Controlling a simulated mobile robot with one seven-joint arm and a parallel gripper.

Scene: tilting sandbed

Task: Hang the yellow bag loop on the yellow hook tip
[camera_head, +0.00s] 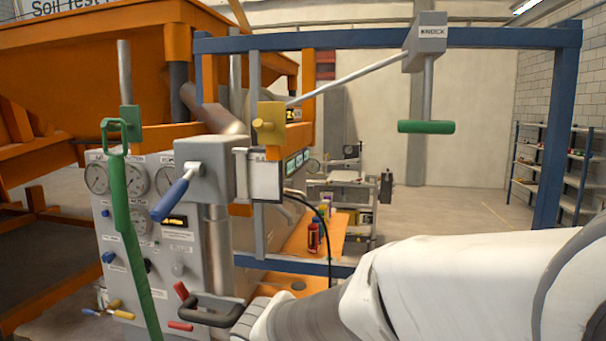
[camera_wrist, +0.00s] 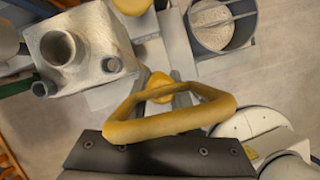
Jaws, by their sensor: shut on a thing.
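The yellow hook (camera_head: 270,118) stands at the middle of the head view, above and behind the grey block with the blue lever. Its short round tip points toward the camera. The yellow bag loop (camera_wrist: 170,122) is a rounded triangle, seen close up in the wrist view. My gripper (camera_wrist: 162,92) is shut on the loop's yellow part, apart from the hook. The exact grip is partly hidden by the loop. The loop is not made out in the head view, where my white arm reaches in from the lower right. A yellow piece (camera_wrist: 132,5) shows at the wrist view's top edge.
A green loop and strap (camera_head: 118,190) hang at the left. The blue lever (camera_head: 172,200) juts out before the gauge panel (camera_head: 120,240). A green T-handle (camera_head: 426,127) hangs from the blue frame (camera_head: 350,39). Room right of the hook looks fairly open.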

